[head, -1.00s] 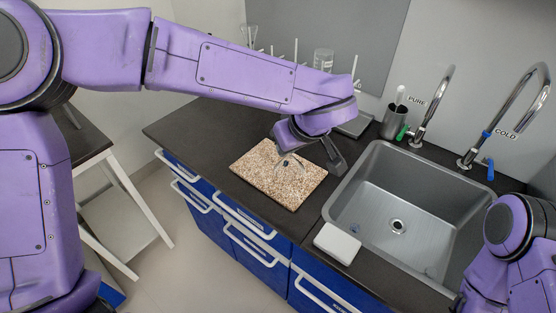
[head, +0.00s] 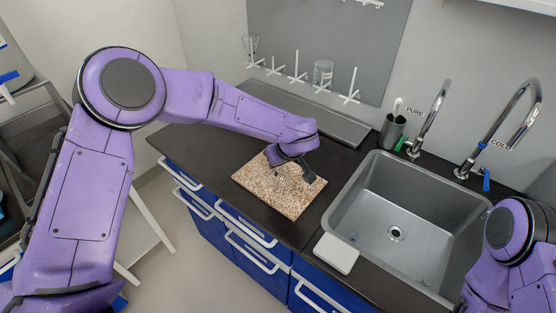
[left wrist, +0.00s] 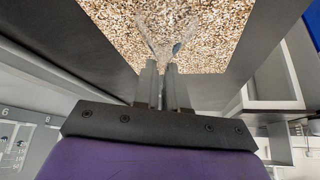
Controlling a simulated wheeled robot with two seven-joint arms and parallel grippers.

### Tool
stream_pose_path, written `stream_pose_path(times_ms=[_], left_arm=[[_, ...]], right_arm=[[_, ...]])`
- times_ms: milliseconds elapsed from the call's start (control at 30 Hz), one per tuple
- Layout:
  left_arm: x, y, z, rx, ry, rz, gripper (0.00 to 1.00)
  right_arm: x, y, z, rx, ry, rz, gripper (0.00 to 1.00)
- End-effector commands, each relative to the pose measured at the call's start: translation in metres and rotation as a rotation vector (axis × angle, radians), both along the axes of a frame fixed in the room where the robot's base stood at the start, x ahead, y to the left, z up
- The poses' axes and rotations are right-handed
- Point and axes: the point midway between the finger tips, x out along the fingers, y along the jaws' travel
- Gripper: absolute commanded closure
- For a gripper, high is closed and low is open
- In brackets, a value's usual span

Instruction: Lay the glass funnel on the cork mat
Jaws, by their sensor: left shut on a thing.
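The cork mat (head: 262,192) is a speckled brown rectangle lying flat on the dark counter, left of the sink. My left gripper (head: 284,170) is over the mat and points down at it. In the left wrist view, the fingers of my left gripper (left wrist: 161,68) are shut on the clear glass funnel (left wrist: 168,38), with the mat (left wrist: 205,40) behind it. The funnel is transparent and hard to make out in the head view. I cannot tell whether it touches the mat. My right gripper is out of view.
A pegboard rack (head: 295,78) at the back holds a beaker (head: 323,72) and another conical glass piece (head: 251,46). A dark cup (head: 393,131) stands by the taps. The sink (head: 395,200) is right of the mat. A white block (head: 336,253) lies at the front edge.

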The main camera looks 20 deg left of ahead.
Motion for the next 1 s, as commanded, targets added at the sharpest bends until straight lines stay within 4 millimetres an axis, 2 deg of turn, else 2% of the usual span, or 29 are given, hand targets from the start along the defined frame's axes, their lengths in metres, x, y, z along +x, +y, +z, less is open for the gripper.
stream_pose_path(times_ms=[67, 100, 167, 433, 533, 667, 900, 1000], left_arm=[[0.0, 0.0, -0.001, -0.001, 0.001, 0.0, 1.0], [0.0, 0.0, -0.002, -0.001, 0.001, 0.0, 0.82], [0.0, 0.0, -0.002, -0.001, 0.001, 0.0, 0.63], [0.0, 0.0, -0.001, 0.0, 0.0, 0.0, 0.63], [-0.002, -0.002, 0.005, 0.0, 0.0, 0.001, 0.63], [-0.011, -0.012, 0.028, -0.002, -0.004, -0.001, 0.63], [-0.032, -0.034, 0.08, 0.0, -0.002, -0.001, 0.63], [-0.038, -0.04, 0.094, 0.0, -0.002, 0.0, 0.63]], right_arm=[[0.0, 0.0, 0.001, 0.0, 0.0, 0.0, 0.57], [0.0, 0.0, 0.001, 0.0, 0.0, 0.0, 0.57], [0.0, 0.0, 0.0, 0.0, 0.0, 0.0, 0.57], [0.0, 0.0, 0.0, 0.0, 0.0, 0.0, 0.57], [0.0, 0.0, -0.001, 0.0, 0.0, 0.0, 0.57], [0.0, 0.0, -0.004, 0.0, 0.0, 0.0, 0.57], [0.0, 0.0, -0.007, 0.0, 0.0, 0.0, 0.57], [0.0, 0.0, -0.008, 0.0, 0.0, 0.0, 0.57]])
